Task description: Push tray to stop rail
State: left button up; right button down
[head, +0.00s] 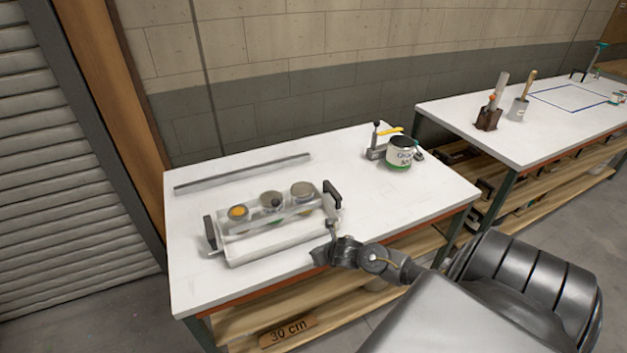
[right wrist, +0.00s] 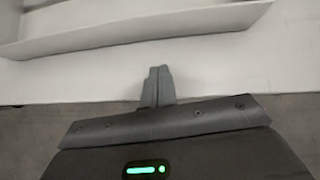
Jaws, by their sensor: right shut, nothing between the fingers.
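The tray (head: 272,252) is a light metal rack with a black handle at each end, standing on the white table. It holds three round colorant pots in a row. The stop rail (head: 243,174) is a long grey bar lying on the table behind the tray, with bare tabletop between them. My right gripper (head: 329,229) is at the tray's front right corner; I cannot tell in the head view whether it touches. In the right wrist view my right gripper (right wrist: 158,72) is shut and empty, its fingertips just short of the tray's near wall (right wrist: 150,45). My left gripper is not in view.
A paint can (head: 399,152) and a clamp-like tool with a yellow handle (head: 384,143) stand at the table's back right. A second white table (head: 540,130) is farther right. The strip between tray and rail is clear.

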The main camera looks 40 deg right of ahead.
aim_at(309, 241)
jog(key=shift+w+d+r+p, duration=0.1)
jog(key=shift+w+d+p, duration=0.15)
jog(key=shift+w, duration=0.65)
jog(key=shift+w+d+r+p, duration=0.15)
jog(key=shift+w+p, duration=0.1)
jog(key=shift+w, duration=0.65)
jog(key=shift+f, duration=0.15)
jog(key=shift+w, duration=0.1)
